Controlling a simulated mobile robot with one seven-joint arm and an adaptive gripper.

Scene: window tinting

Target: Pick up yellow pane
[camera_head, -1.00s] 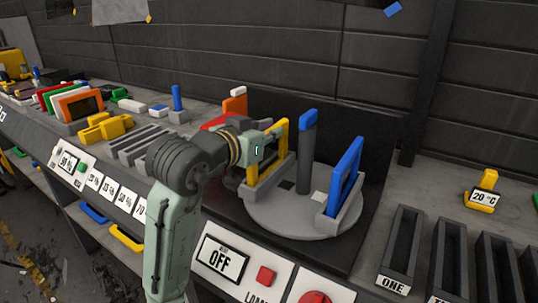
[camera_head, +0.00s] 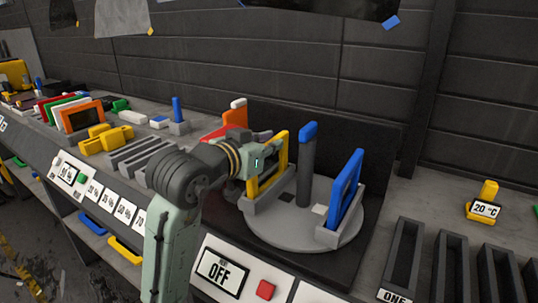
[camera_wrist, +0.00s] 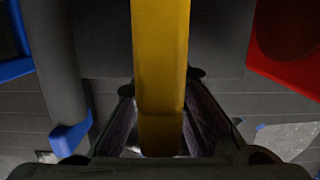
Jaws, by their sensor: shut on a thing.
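The yellow pane (camera_head: 281,151) has a yellow frame and stands upright in a grey holder on the left part of the round grey turntable (camera_head: 275,231). My gripper (camera_head: 262,157) reaches it from the left, at its upper part. In the wrist view my gripper (camera_wrist: 160,130) has its two dark fingers on either side of the yellow frame bar (camera_wrist: 160,55) and is shut on it. In the head view my wrist hides part of the pane and its fingertips.
A blue pane (camera_head: 345,190) stands in a holder at the turntable's right, with a grey blue-topped post (camera_head: 305,165) between the panes. A red pane (camera_wrist: 290,45) is close by in the wrist view. Empty dark slots (camera_head: 445,265) lie at right.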

